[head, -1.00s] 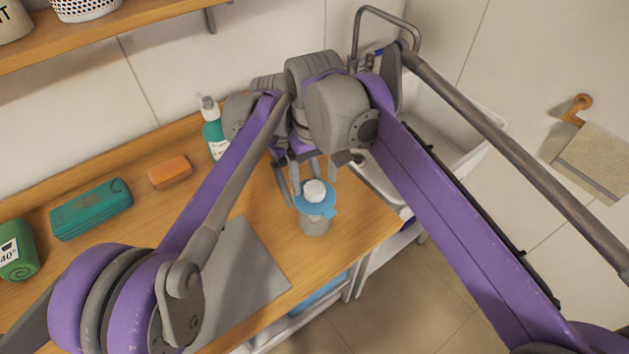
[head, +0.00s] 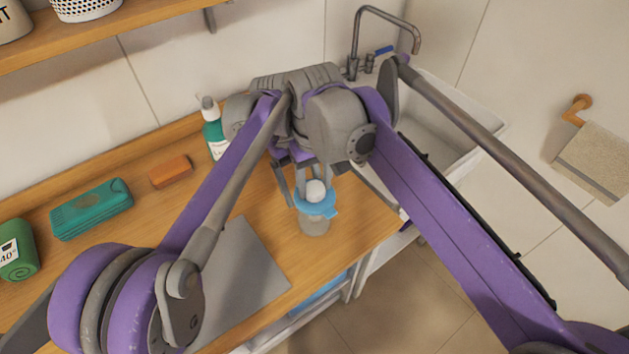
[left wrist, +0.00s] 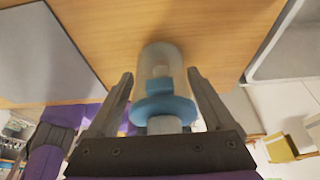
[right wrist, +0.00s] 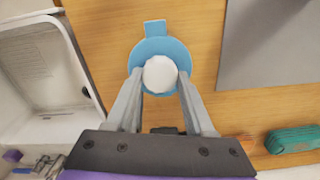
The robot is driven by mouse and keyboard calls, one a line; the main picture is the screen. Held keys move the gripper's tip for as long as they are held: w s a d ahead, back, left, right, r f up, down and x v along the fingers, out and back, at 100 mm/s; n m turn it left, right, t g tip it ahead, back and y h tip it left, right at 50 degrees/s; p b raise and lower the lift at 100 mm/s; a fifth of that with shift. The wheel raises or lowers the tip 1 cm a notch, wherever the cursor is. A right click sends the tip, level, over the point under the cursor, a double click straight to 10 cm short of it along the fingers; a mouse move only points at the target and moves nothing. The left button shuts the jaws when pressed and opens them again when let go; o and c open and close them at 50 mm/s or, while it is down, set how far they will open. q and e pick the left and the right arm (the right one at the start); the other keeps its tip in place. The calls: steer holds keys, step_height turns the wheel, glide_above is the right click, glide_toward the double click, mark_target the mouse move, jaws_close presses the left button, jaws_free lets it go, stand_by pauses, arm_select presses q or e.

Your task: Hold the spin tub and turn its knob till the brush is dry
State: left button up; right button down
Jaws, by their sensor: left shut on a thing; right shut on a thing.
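The spin tub (head: 315,226) stands upright near the counter's front edge, with a clear body, a blue lid (head: 329,208) and a white knob (head: 316,190) on top. In the left wrist view the tub (left wrist: 160,60) sits between the fingers of my left gripper (left wrist: 160,74), which is shut on it. In the right wrist view my right gripper (right wrist: 160,74) is shut on the white knob (right wrist: 160,72) from above.
A grey mat (head: 245,270) lies left of the tub. A teal case (head: 91,208), an orange block (head: 171,172), a green roll (head: 17,252) and a pump bottle (head: 214,135) stand along the back. A white sink (head: 470,125) with a tap is at the right.

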mark_target(315, 187)
steer(key=shift+n, duration=0.3)
steer(key=n, duration=0.5)
steer(key=shift+n, duration=0.3)
steer(key=n, duration=0.5)
steer(key=shift+n, duration=0.4)
steer(key=shift+c, duration=1.3)
jaws_free()
steer(key=shift+r, duration=0.1)
step_height(315, 187, up, 12)
